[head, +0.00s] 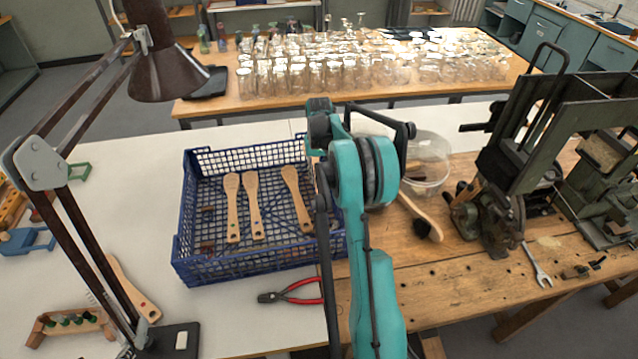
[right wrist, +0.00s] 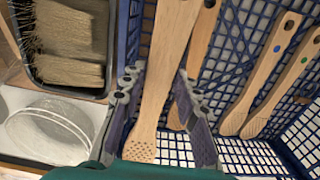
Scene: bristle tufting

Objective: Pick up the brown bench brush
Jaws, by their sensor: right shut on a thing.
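A brush with a pale wooden handle and dark bristles (head: 425,222) lies on the wooden bench, right of my arm in the head view. My right gripper (right wrist: 157,115) is shut on a light-brown wooden brush body (right wrist: 163,75), its near end dotted with small drilled holes and no bristles visible on it. The gripper is over the blue crate; in the head view my teal arm hides the fingers and the held piece. Several similar wooden brush bodies (head: 252,205) lie in the blue mesh crate (head: 240,272). My left gripper is not in view.
Red-handled pliers (head: 295,292) lie before the crate. A dark lamp (head: 165,70) stands left. A clear bowl (head: 430,165) and a heavy machine (head: 510,150) are right, with a wrench (head: 538,265). A tray of fibre (right wrist: 70,72) shows in the wrist view.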

